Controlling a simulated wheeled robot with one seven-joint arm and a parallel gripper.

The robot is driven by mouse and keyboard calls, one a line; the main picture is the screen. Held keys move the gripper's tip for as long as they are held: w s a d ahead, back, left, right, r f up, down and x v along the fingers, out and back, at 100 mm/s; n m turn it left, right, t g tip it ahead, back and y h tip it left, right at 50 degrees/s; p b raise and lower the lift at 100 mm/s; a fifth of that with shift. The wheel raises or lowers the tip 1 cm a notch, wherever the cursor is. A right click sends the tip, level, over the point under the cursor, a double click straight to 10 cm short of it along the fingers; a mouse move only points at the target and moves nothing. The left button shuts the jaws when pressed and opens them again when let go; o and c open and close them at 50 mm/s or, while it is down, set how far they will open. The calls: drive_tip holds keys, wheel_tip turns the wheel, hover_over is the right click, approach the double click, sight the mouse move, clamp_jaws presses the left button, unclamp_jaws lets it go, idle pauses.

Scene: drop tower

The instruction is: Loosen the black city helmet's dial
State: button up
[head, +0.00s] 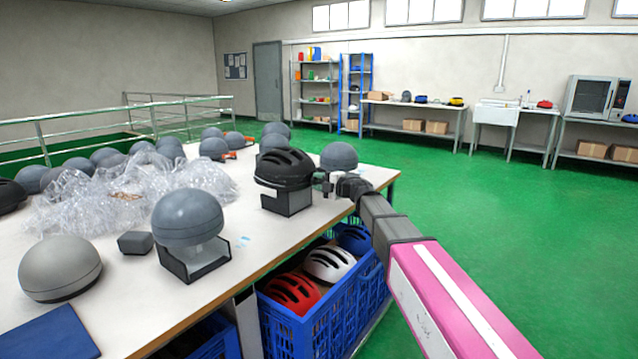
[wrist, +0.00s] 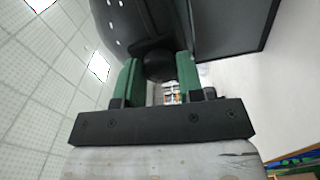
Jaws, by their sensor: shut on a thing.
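The black city helmet (head: 284,168) sits upright on a dark grey block stand (head: 287,202) near the table's right side. My gripper (head: 325,183) reaches to the helmet's right side from the right. In the wrist view, the helmet's dark shell (wrist: 150,25) fills the top. A round black dial (wrist: 160,67) sits between my green fingertips (wrist: 160,80), which are shut on it. The far side of the dial is hidden.
Grey dome headforms (head: 188,217) and crumpled clear plastic wrap (head: 125,200) cover the table's left and middle. A blue crate (head: 330,317) with red, white and blue helmets stands below the table edge, close to my arm. Open green floor lies to the right.

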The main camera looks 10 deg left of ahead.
drive_tip(key=o, duration=0.9)
drive_tip(key=shift+o, duration=0.2)
drive_tip(key=v, duration=1)
drive_tip(key=shift+s+d, duration=0.15)
drive_tip(key=shift+d, duration=0.25)
